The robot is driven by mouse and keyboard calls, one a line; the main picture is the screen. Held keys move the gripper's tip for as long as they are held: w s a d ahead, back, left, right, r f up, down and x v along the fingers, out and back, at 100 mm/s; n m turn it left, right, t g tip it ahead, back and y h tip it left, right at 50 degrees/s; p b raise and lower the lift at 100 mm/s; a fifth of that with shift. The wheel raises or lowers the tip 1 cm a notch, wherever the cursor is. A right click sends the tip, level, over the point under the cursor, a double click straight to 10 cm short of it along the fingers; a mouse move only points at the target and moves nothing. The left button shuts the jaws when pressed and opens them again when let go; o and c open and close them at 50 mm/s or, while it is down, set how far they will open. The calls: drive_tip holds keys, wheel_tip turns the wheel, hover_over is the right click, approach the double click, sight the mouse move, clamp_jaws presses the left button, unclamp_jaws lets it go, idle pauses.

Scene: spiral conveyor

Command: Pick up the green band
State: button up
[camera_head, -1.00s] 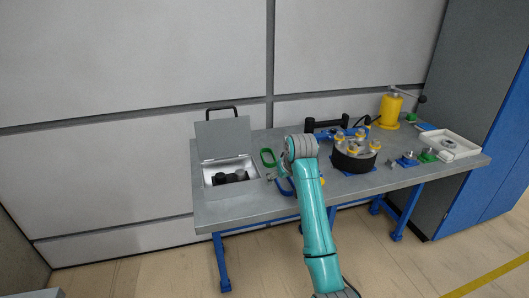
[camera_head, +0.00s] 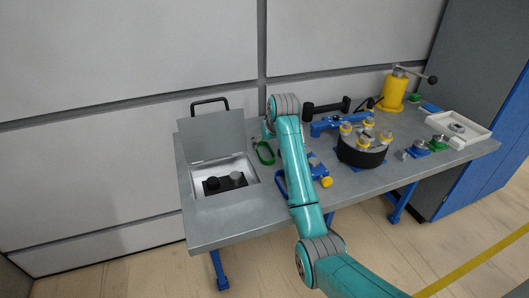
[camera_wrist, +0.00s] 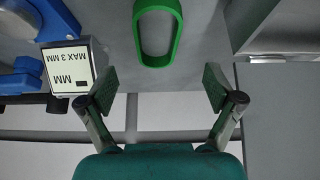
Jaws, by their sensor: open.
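The green band (camera_head: 265,152) lies on the grey table between the open case and my teal arm in the head view. In the wrist view the green band (camera_wrist: 159,62) is an upright-looking oval loop at top centre, with its lower end just above the gap between the fingers. My gripper (camera_wrist: 158,90) is open and empty, its two fingers spread wide on either side of the band's lower end. No contact between finger and band shows. In the head view my arm hides most of the gripper.
An open grey case (camera_head: 222,178) stands left of the band. A blue tool with a yellow knob (camera_head: 326,181), a black round fixture (camera_head: 362,150) and a yellow pump (camera_head: 394,92) stand to the right. In the wrist view a labelled box (camera_wrist: 70,65) sits close to the left finger.

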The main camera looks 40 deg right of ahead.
sight(264, 153)
drive_tip(key=shift+d+x, duration=0.15)
drive_tip(key=shift+x, duration=1.55)
drive_tip(key=shift+d+x, duration=0.1)
drive_tip(key=shift+x, duration=1.55)
drive_tip(key=shift+s, duration=0.1)
drive_tip(key=c, duration=1.1)
